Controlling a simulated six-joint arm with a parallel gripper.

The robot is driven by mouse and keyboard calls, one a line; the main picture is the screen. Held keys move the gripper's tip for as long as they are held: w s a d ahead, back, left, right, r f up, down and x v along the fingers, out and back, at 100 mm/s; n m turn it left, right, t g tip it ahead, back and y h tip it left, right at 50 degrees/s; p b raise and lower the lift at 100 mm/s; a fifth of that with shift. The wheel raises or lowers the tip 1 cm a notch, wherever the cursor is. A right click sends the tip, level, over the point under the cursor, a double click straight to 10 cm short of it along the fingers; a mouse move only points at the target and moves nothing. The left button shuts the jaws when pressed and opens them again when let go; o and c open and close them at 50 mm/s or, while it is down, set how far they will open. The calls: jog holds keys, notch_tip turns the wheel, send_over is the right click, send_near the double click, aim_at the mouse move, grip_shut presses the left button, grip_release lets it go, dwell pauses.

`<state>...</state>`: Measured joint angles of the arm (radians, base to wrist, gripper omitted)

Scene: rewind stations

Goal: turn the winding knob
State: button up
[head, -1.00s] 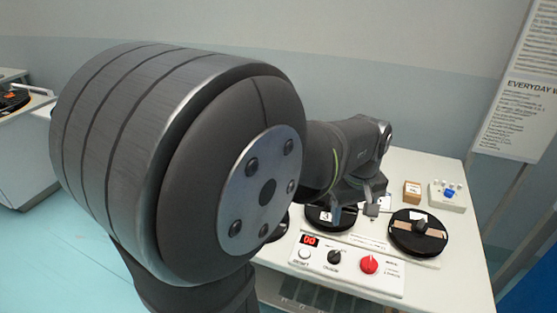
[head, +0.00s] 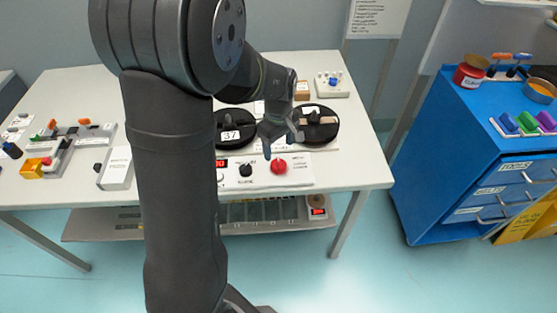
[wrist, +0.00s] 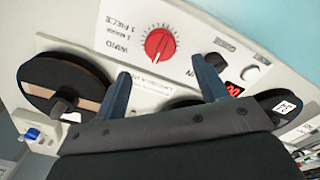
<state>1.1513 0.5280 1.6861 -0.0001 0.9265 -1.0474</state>
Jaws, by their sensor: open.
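The winding knob is a red round knob (head: 279,166) on the white control panel; in the wrist view the red knob (wrist: 160,44) has a white pointer line and lies beside printed text reading "WIND". My gripper (head: 283,146) is over the panel's rear edge, between the reels and the red knob. In the wrist view my gripper (wrist: 162,67) is open, with its two dark fingers apart and nothing between them. The red knob shows beyond the fingertips, and I see no contact.
A black knob (head: 246,170) and a red digit display (head: 221,163) sit left on the same panel. Black reels stand behind it, one at right (head: 325,130). A white box with a blue button (head: 332,85) is at the back. A blue cabinet (head: 440,150) stands right.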

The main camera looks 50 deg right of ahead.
aim_at(279, 162)
notch_tip(279, 162, down, 7)
jog(key=shift+f, duration=0.1)
dwell(0.3)
jog(key=c, duration=1)
